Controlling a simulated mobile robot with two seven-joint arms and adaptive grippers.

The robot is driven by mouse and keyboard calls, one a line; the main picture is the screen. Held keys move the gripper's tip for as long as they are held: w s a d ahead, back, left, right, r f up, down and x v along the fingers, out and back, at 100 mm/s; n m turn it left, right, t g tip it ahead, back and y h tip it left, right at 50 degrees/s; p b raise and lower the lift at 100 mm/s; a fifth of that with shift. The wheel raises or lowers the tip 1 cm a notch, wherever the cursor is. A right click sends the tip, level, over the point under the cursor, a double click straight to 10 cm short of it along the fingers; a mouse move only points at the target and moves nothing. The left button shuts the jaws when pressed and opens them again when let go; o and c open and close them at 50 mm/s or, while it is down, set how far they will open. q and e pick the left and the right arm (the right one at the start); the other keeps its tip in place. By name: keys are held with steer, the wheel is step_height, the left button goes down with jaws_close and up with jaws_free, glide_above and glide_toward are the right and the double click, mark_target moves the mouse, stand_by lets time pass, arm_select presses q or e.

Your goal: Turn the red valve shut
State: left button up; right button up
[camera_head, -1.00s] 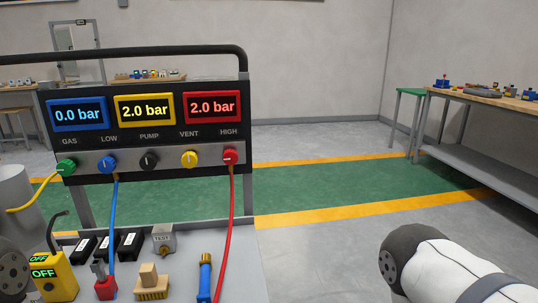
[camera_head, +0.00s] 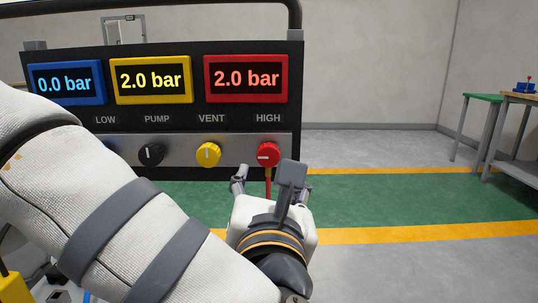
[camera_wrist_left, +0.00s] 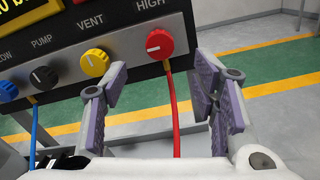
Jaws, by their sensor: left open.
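The red valve (camera_head: 268,154) is a round knob under the label HIGH, at the right end of the panel's knob row. A white mark on its face lies roughly level in the head view. A red hose hangs below it. It also shows in the left wrist view (camera_wrist_left: 159,44), beyond the fingers. My left gripper (camera_head: 271,181) is just below and in front of the red valve. In the left wrist view its fingers (camera_wrist_left: 164,98) are spread apart, with the red hose seen between them and nothing held. My right gripper is not in view.
The panel (camera_head: 180,125) also carries a yellow VENT knob (camera_head: 208,154) and a black PUMP knob (camera_head: 151,155). The red display (camera_head: 246,78) reads 2.0 bar, the yellow display (camera_head: 151,80) 2.0 bar, the blue display (camera_head: 66,84) 0.0 bar.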

mark_target(269, 155)
arm_select(q)
steer(key=w, duration=1)
steer(key=c, duration=1.2)
